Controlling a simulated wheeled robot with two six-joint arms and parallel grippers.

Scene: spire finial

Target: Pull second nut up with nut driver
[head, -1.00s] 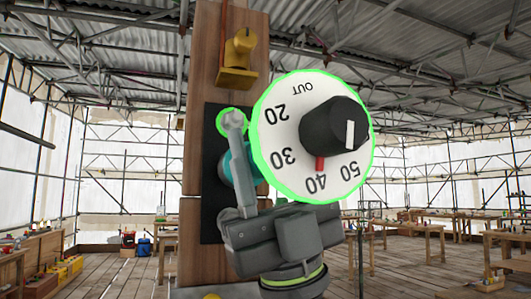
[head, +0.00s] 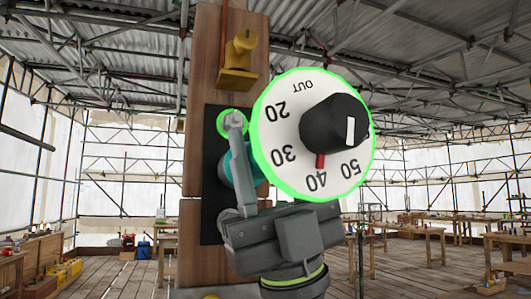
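The nut driver's dial (head: 285,150) is a large white disc with a green rim, a black knob (head: 333,124) and a red pointer near 40; its numbers appear upside down. A teal part (head: 243,170) shows behind the dial. My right gripper (head: 249,165) comes up from below and appears shut on the nut driver, with one grey finger left of the teal part; the other finger is hidden. A green-rimmed round part (head: 223,120), possibly a nut, shows behind the fingertip, against a dark plate (head: 212,190) on a wooden post. Contact with it cannot be told. My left gripper is not in view.
The wooden post (head: 203,60) stands upright behind the driver. A yellow bracket (head: 237,75) with a rod above it is fixed to the post over the dial. Workbenches (head: 430,225) stand far back on the plank floor. Space right of the dial is clear.

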